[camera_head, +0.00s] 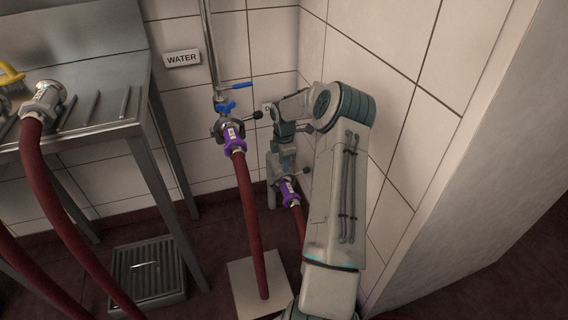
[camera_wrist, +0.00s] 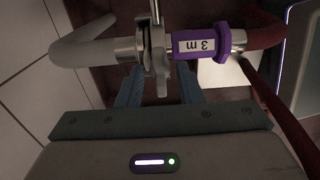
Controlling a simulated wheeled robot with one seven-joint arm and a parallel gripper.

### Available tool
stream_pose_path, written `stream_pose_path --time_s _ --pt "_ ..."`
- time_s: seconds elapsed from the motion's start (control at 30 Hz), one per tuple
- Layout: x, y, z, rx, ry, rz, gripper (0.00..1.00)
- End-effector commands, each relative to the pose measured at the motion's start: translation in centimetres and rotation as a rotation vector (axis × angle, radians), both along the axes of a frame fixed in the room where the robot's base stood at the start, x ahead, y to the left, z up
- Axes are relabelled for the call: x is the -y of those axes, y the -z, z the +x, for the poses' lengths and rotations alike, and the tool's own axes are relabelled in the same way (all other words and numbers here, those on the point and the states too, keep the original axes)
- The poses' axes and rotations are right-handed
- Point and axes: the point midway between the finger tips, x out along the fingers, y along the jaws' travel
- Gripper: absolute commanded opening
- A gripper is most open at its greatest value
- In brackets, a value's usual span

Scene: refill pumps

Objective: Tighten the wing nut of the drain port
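The drain port (camera_head: 275,168) is the low grey pipe fitting near the wall corner, partly hidden by my arm. A purple coupling marked "3 m" (camera_head: 288,192) joins it to a dark red hose. In the wrist view, the grey pipe (camera_wrist: 88,52) meets the purple coupling (camera_wrist: 212,44) at an upright metal clamp (camera_wrist: 156,44). I cannot clearly make out the wing nut on this clamp. My gripper (camera_wrist: 158,80) has its blue-grey fingers apart, one each side of the clamp's lower end. I cannot tell whether they touch it. In the head view my gripper (camera_head: 284,156) is just above the port.
Left of the drain port, a water tap with a blue handle (camera_head: 236,86) carries another purple coupling (camera_head: 234,140) and hose. A steel table (camera_head: 100,118) stands at left with a grated floor drain (camera_head: 150,268) below. The tiled wall (camera_head: 405,100) is close on the right.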

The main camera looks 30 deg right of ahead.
Motion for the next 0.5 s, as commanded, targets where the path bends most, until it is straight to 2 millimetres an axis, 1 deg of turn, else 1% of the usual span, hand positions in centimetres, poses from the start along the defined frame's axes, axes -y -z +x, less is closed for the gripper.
stream_pose_path --time_s 0.17,0.2,0.27,0.3,0.5 --pt "0.0 -0.01 -0.01 0.0 0.0 0.0 0.33" --pt "0.0 -0.01 -0.01 0.0 0.0 0.0 0.27" --pt "0.0 -0.01 -0.01 0.0 0.0 0.0 0.1" --pt "0.0 -0.02 -0.01 0.0 0.0 0.0 0.0" --pt "-0.01 -0.03 -0.01 0.0 0.002 0.0 0.0"
